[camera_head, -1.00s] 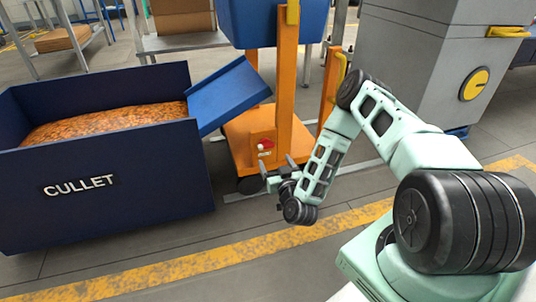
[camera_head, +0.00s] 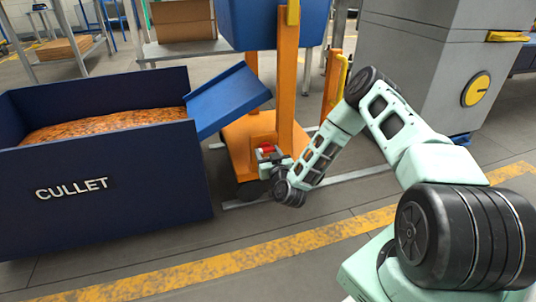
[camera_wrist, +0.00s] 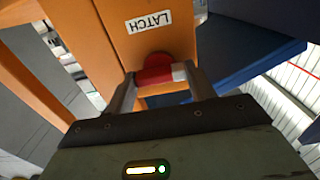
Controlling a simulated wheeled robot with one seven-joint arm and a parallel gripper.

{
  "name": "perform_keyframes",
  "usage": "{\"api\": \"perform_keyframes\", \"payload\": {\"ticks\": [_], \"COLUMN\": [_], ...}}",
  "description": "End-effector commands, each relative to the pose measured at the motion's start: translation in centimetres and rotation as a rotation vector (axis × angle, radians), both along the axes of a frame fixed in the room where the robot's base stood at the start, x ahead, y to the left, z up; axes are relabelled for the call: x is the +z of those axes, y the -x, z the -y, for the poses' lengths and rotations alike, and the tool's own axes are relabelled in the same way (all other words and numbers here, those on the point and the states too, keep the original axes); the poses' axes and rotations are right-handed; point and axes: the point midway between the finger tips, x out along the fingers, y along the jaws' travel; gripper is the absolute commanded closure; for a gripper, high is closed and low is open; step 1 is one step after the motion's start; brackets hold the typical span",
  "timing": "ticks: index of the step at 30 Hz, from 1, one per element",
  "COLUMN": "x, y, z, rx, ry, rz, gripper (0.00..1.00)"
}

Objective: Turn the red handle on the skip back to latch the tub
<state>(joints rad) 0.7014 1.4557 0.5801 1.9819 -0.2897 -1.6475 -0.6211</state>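The red handle (camera_head: 267,147) is on the orange frame of the skip (camera_head: 235,140), low on its front. In the wrist view the red handle (camera_wrist: 155,77), with a white end, lies crosswise below a plate (camera_wrist: 149,21) marked LATCH, which appears upside down. My gripper (camera_head: 267,156) is at the handle. In the wrist view the fingers of my gripper (camera_wrist: 163,82) are wide apart, one near each end of the handle; I cannot tell whether they touch it. The blue tub (camera_head: 272,22) sits above on the orange posts, its top cut off.
A dark blue bin (camera_head: 105,205) marked CULLET, filled with orange-brown material, stands at left. A blue chute (camera_head: 228,95) slopes between it and the skip. A grey cabinet (camera_head: 415,75) stands at right. The floor in front is clear, with a yellow line (camera_head: 250,250).

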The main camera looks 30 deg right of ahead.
Motion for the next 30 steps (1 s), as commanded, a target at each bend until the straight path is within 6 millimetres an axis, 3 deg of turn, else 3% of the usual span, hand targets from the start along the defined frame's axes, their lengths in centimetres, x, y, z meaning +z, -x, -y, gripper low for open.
{"api": "perform_keyframes", "payload": {"ticks": [14,30], "x": [0.14,0.27], "y": [0.07,0.11], "z": [-0.04,-0.06], "rx": [0.000,0.000], "ry": [-0.066,-0.499], "rz": [0.017,0.140], "gripper": [0.68,0.68]}}
